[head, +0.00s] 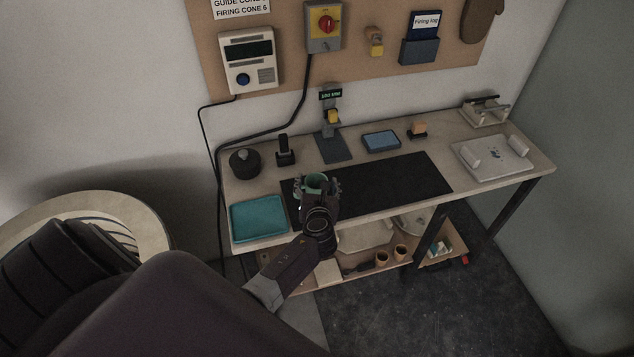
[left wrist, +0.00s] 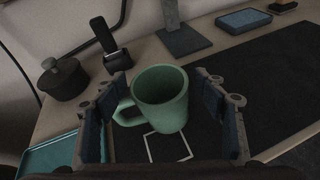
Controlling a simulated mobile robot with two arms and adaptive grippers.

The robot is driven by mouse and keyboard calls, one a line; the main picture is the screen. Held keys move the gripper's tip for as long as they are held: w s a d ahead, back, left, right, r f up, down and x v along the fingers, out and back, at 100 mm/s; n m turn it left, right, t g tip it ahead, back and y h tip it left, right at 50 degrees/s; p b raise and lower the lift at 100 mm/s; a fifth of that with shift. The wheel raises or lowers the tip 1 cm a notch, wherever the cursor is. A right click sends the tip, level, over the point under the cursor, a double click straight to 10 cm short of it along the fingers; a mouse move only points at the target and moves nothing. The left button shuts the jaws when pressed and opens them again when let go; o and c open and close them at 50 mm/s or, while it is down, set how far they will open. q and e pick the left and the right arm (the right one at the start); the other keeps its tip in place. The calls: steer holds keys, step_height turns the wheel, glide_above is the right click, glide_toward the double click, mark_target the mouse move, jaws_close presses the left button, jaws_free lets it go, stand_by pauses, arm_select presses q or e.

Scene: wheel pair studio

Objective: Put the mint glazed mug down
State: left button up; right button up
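The mint glazed mug (head: 314,181) is upright at the black mat's (head: 390,187) left part, its handle to the left in the left wrist view (left wrist: 161,98). My left gripper (head: 320,190) is open, with its fingers (left wrist: 158,105) on either side of the mug. A gap shows between the mug and the right-hand finger; the handle is close to the left-hand finger. A white square outline (left wrist: 168,160) on the mat shows just in front of the mug's base, its far edge partly covered. I cannot tell whether the base touches the mat. My right gripper is not in view.
A teal tray (head: 259,219) lies left of the mat. A dark round pot (head: 245,163) and a black upright device (head: 284,152) stand behind. A stand (head: 333,145), a blue pad (head: 381,141) and a white board (head: 493,157) are farther right. The mat's right part is clear.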

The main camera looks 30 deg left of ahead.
arm_select(q)
steer(key=shift+r, duration=0.25)
steer(key=v, duration=1.2)
steer(key=shift+f, duration=0.1)
steer(key=s+d+f+n+g+h, duration=0.2)
steer(key=s+f+n, duration=0.25)
steer(key=f, duration=0.55)
steer(key=s+d+f+n+g+h, duration=0.25)
steer(key=s+f, duration=0.35)
steer(key=f, duration=0.3)
steer(key=s+d+f+n+g+h, duration=0.15)
steer(key=s+f+n, duration=0.3)
steer(key=f, duration=0.55)
steer(key=s+f+n+g, duration=0.1)
steer(key=s+f+n, duration=0.3)
steer(key=s, duration=0.5)
steer(key=s+d+f+n+g+h, duration=0.1)
steer(key=s+f+n, duration=0.4)
steer(key=s, duration=0.5)
steer(key=s+f+n+g+h, duration=0.1)
steer(key=s+f+n, duration=0.3)
steer(key=s+n, duration=0.4)
steer(key=shift+s+d+f+g, duration=0.25)
steer(key=shift+s+f+g, duration=0.1)
steer(key=shift+s+g, duration=0.35)
